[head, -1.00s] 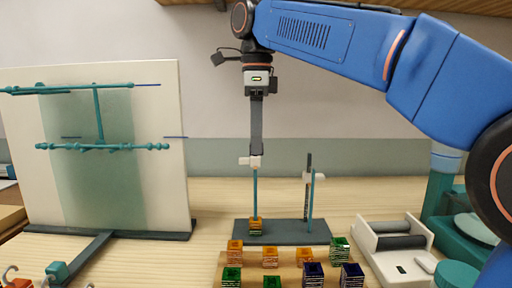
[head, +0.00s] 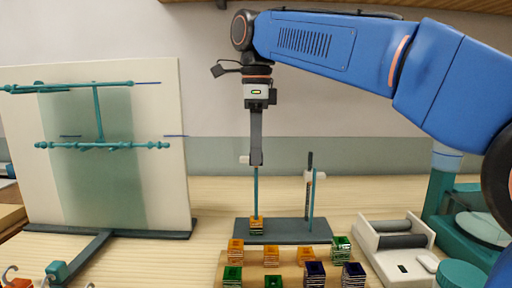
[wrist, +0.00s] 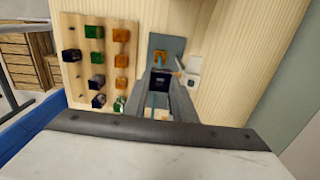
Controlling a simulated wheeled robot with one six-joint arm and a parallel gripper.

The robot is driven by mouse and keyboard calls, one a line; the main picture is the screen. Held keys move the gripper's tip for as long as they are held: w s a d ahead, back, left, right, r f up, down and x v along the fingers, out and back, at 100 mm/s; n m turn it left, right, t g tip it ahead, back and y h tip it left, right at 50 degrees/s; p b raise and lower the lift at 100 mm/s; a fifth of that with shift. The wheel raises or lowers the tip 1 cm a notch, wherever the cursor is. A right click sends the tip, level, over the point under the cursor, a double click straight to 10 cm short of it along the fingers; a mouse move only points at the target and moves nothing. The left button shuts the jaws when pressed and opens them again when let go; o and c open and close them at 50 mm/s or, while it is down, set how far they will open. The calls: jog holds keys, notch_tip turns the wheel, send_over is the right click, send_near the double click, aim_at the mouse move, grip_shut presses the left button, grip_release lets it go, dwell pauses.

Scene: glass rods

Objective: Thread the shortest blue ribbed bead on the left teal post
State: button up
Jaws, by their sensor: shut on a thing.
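My gripper (head: 256,162) points down at the top of the left teal post (head: 256,192) and is shut on a dark blue bead (wrist: 160,81). The bead shows between the fingers in the wrist view; in the head view the fingers hide it. I cannot tell whether the post is inside the bead's hole. An amber ribbed bead (head: 256,224) sits low on the left post, on the dark stand (head: 285,237). The right teal post (head: 311,205) is bare of beads and stands beside a dark upright with a white clamp.
In front is a wooden peg board (head: 290,272) with amber, green and dark blue (head: 314,270) beads. A white tray with rollers (head: 398,240) is at right. A cream panel with teal rods (head: 160,190) stands at left. A small white piece (head: 244,160) shows beside my fingertips.

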aim_at(256, 182)
jog(key=shift+f, duration=0.15)
jog(key=shift+f, duration=4.05)
jog(key=o, duration=1.1)
